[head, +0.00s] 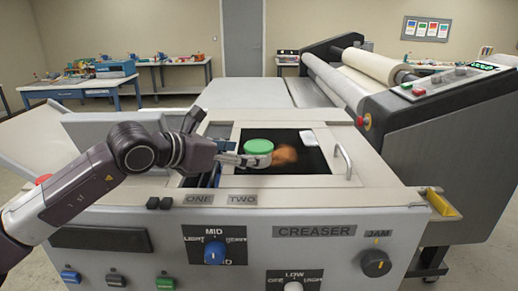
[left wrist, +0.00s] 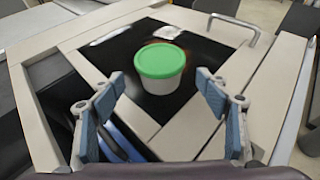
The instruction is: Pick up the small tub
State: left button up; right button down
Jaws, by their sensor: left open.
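The small tub is white with a green lid (head: 258,146). It stands upright on the dark glossy panel in the top of the creaser machine. My left gripper (head: 247,160) reaches in from the left, low beside the tub, and partly covers its white body in the head view. In the left wrist view the tub (left wrist: 161,68) is centred just ahead of the open fingers (left wrist: 162,88), with nothing between the blue pads. I cannot tell whether a finger touches it. My right gripper is not in view.
The creaser (head: 313,231) has a raised pale frame and a metal handle (head: 343,161) to the right of the tub. A small white piece (head: 308,138) lies behind it. A large roll laminator (head: 440,135) stands at the right. Cluttered benches line the back wall.

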aim_at(258, 152)
pick_arm(q)
jog(key=shift+w+d+r, duration=0.1)
jog(key=shift+w+d, duration=0.05)
jog(key=shift+d, duration=0.1)
jog(key=p+x, duration=0.2)
jog(key=x, duration=0.2)
jog(key=shift+w+d, duration=0.3)
jog(key=shift+w+d+f, duration=0.2)
jog(key=shift+w+f, duration=0.05)
jog(key=shift+f, duration=0.05)
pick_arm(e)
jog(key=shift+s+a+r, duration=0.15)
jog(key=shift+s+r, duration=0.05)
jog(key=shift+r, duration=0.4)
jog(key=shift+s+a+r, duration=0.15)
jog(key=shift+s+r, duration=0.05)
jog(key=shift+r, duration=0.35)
pick_arm(q)
jog(key=shift+s+a, duration=0.1)
jog(key=shift+c, duration=0.3)
jog(key=c, duration=0.8)
jog(key=shift+r, duration=0.1)
jog(key=c, duration=0.4)
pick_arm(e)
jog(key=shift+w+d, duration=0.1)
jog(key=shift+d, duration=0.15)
